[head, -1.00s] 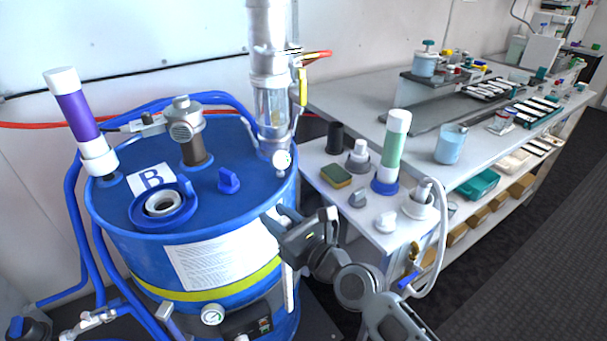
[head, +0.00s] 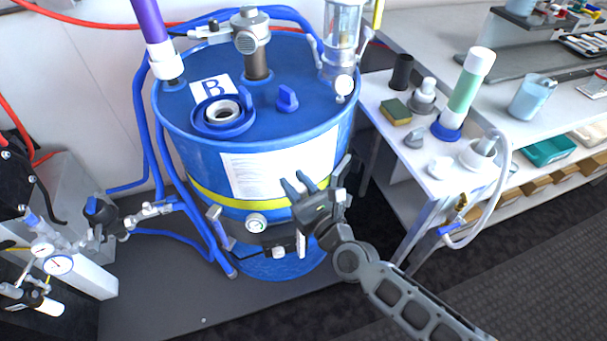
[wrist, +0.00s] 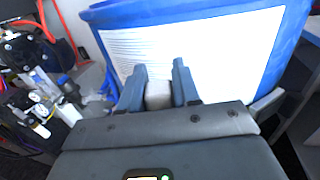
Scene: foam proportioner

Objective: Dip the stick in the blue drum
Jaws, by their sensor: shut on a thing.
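The blue drum (head: 320,100), with a "B" label on its lid, stands in the middle of the head view. A round port (head: 222,112) with a blue collar and pale ring is on its lid, left of centre. My gripper (head: 301,183) is in front of the drum's side, below the lid rim. It is shut on a whitish stick, whose pale end shows between the fingers in the wrist view (wrist: 158,94). A white length (head: 301,243) below the gripper looks like the stick's lower part. My gripper hides the middle.
A blue knob (head: 287,98), a grey fitting (head: 252,40), a purple tube (head: 150,25) and a clear cylinder (head: 342,30) rise from the lid. A side bench (head: 440,185) on the right holds a green tube (head: 467,90) and a sponge (head: 396,112). Gauges and valves (head: 58,262) stand left.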

